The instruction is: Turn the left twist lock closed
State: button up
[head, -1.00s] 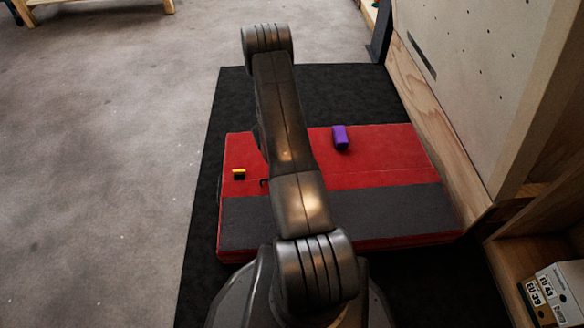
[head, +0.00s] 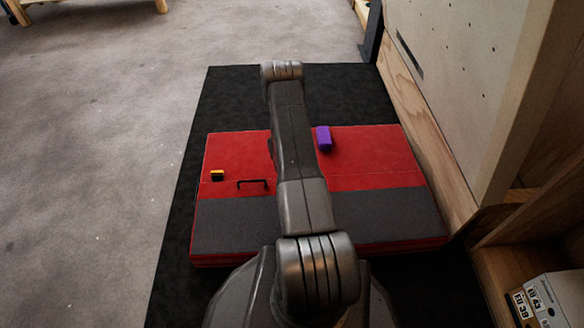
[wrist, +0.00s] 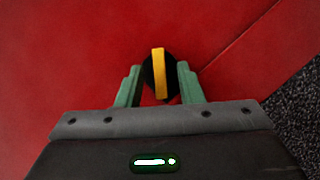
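In the wrist view my gripper (wrist: 160,67) has its two green fingers apart, one on each side of a twist lock (wrist: 159,75). This lock has a round black base and a yellow bar that runs up and down the picture. There are gaps between the bar and both fingers. In the head view a yellow-and-black twist lock (head: 217,175) sits at the left of the red mat (head: 240,150), with no gripper at it. My arm hides my gripper and the mat under it there, so the lock between the fingers appears to be a different one.
A black handle (head: 253,184) stands on the mat beside my arm. A purple block (head: 323,138) lies right of my arm. A panelled wall (head: 455,80) and a shelf with boxes (head: 545,300) bound the right side. Grey floor (head: 90,150) is clear at left.

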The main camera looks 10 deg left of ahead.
jog(key=shift+f, duration=0.1)
grip_shut()
jog(key=shift+m, duration=0.3)
jog(key=shift+w+a+m+h+p, duration=0.15)
jog(key=shift+m+h+p, duration=0.25)
jog(key=shift+m, duration=0.4)
jog(key=m+g+b, duration=0.1)
jog(key=m, duration=0.2)
jog(key=shift+f+h, duration=0.1)
jog(key=shift+h, duration=0.2)
jog(key=m+g+b, duration=0.1)
jog(key=m+b, duration=0.1)
jog(key=m, duration=0.1)
jog(key=shift+w+h+b, duration=0.1)
jog(key=shift+h+b, duration=0.2)
jog(key=shift+b, duration=0.05)
jog(key=shift+m+g+b, duration=0.5)
jog(key=shift+m+b, duration=0.05)
jog(key=shift+m, duration=0.35)
